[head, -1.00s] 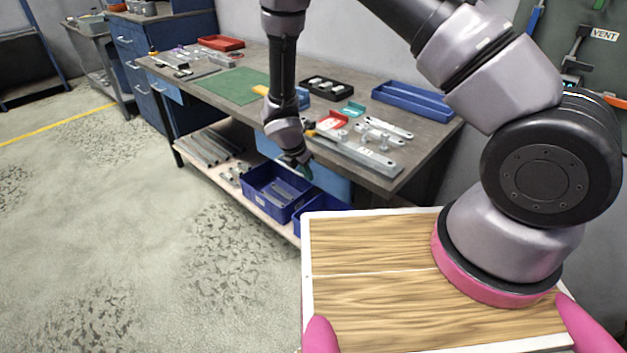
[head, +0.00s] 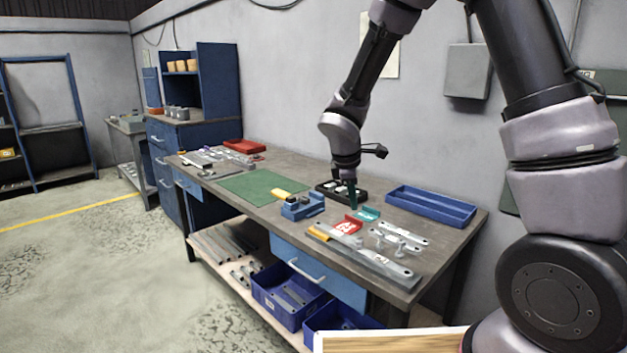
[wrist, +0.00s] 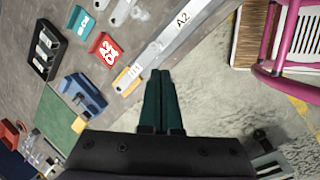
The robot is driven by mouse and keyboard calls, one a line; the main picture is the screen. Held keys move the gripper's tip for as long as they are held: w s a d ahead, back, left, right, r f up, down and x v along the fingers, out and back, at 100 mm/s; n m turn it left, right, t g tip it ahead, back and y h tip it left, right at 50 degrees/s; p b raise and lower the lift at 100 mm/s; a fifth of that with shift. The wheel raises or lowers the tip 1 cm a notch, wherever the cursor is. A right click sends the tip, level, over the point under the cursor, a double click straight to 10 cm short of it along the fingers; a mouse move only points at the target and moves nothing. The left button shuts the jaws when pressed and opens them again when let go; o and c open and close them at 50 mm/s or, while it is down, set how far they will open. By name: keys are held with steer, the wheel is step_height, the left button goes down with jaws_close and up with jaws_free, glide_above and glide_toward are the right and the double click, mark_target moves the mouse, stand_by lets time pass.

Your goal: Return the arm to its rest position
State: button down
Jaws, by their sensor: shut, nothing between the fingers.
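My arm reaches over the workbench (head: 330,240) in the head view, bent at the elbow with the wrist pointing down. My gripper (head: 353,204) appears in front of the black tray and the teal bracket, above the bench. In the wrist view the two dark green fingers of my gripper (wrist: 160,73) lie together, shut and empty. Their tips appear beside the bench's front edge, with the floor behind them. Nothing touches the fingers in the wrist view.
The bench holds a long A2 bracket (head: 365,260), a red bracket (head: 346,226), a blue fixture (head: 303,207), a green mat (head: 250,186) and a blue tray (head: 431,206). Blue bins (head: 290,297) stand on the lower shelf. The floor at left (head: 110,260) is open.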

steer(key=s+d+r+m+t+y, duration=0.1)
steer(key=s+d+r+m, duration=0.35)
steer(key=r, duration=0.35)
steer(key=s+d+r+m+y, duration=0.1)
steer(key=s+d+r+m, duration=0.2)
steer(key=d+r+m, duration=0.4)
steer(key=s+d+r+m+t+y, duration=0.2)
steer(key=s+d+r+m+t, duration=0.1)
steer(key=s+r+m, duration=0.6)
steer(key=s+r, duration=0.1)
steer(key=s, duration=0.2)
steer(key=shift+s, duration=0.35)
steer(key=shift+r, duration=0.1)
